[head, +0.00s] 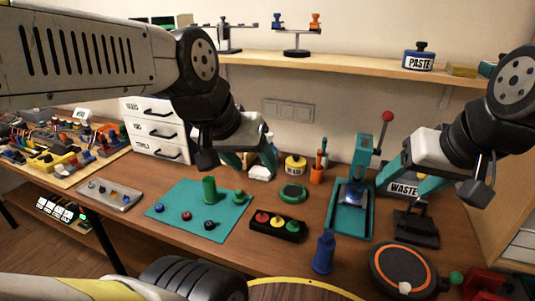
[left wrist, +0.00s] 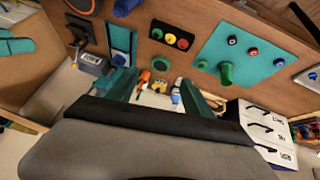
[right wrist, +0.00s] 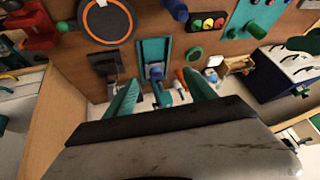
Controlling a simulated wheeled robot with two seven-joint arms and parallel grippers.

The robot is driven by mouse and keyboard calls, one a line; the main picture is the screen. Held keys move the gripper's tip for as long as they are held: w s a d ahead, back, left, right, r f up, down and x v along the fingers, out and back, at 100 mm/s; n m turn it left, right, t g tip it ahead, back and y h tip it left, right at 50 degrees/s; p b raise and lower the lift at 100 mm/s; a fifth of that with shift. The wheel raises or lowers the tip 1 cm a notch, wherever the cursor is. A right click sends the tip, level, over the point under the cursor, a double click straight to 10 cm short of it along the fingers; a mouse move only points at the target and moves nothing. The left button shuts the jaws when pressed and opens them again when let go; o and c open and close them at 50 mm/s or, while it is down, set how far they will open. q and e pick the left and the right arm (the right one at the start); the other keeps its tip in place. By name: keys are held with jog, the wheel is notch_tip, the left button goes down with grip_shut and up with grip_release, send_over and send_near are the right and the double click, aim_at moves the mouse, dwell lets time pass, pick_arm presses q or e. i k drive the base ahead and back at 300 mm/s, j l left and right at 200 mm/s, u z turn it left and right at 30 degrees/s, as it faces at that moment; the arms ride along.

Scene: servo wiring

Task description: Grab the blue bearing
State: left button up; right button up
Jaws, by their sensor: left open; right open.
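The blue bearing (head: 159,208) is a small ring lying at the left of the teal mat (head: 180,193). It also shows at the right of the mat in the left wrist view (left wrist: 278,62). My left gripper (head: 250,160) is open and empty above the back of the table, up and to the right of the mat, apart from the bearings. My right gripper (head: 410,181) is open and empty at the right, near the waste box (head: 403,191).
A green cylinder (head: 209,190) and a green knobbed part (head: 240,197) stand on the mat. A grey tray (head: 108,195) lies left of it, a button box (head: 277,226) right of it. A teal press (head: 352,205) and blue bottle-shaped part (head: 323,253) stand further right.

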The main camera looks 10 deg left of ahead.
aim_at(159, 208)
jog(key=u, duration=1.6)
jog(key=i+j, duration=0.1)
jog(key=j, duration=0.25)
jog(key=i+j+z, duration=0.1)
jog(key=j, duration=0.3)
jog(key=i+j, duration=0.1)
jog(key=j, duration=0.25)
